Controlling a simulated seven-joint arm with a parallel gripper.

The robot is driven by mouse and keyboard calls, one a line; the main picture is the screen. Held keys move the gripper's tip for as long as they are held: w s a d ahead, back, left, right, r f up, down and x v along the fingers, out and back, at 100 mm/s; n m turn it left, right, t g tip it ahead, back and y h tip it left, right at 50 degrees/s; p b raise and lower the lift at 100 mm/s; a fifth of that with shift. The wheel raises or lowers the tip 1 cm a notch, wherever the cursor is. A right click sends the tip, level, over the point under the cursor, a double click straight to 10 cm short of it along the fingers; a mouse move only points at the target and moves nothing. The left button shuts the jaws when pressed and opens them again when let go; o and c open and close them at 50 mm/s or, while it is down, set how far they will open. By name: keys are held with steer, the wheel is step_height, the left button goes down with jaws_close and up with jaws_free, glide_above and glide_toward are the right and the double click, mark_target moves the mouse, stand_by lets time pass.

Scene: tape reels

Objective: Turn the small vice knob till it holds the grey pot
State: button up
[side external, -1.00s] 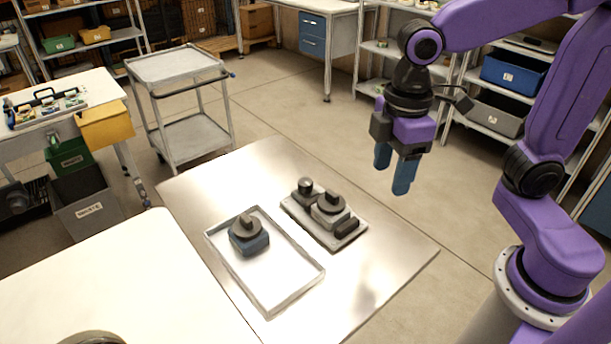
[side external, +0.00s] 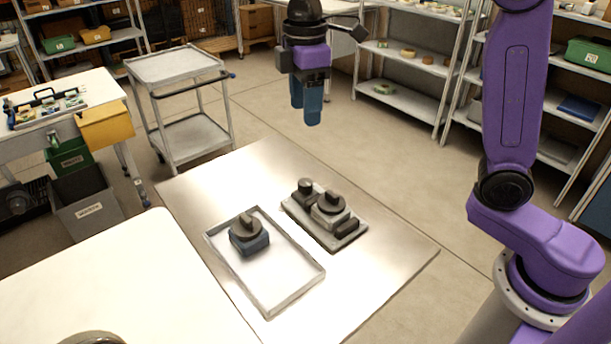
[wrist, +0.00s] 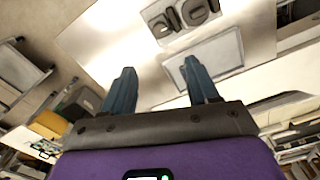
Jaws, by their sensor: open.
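A grey pot (side external: 329,215) with a dark ridged top sits on a light grey base plate (side external: 318,235) in the side view. At the plate's far left end stands a small dark round knob (side external: 305,187), probably the vice knob. A dark block (side external: 346,229) lies at the near right end. In the wrist view the plate (wrist: 180,22) shows near the top edge; which part is which is hard to tell there. My gripper (side external: 306,112) is open and empty, high above and beyond the plate. Its two blue fingers (wrist: 159,72) are apart in the wrist view.
A shallow white tray (side external: 294,296) left of the plate holds a blue pot (side external: 249,243) with a dark top. Both stand on a shiny metal table (side external: 385,255) with bare room around them. A white table (side external: 130,275) is at front left, a cart (side external: 185,65) behind.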

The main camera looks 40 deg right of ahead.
mark_target(306, 181)
step_height(306, 181, down, 17)
steer(key=shift+r, duration=0.1)
stand_by(0.4)
steer(key=shift+c, duration=0.2)
steer(key=c, duration=1)
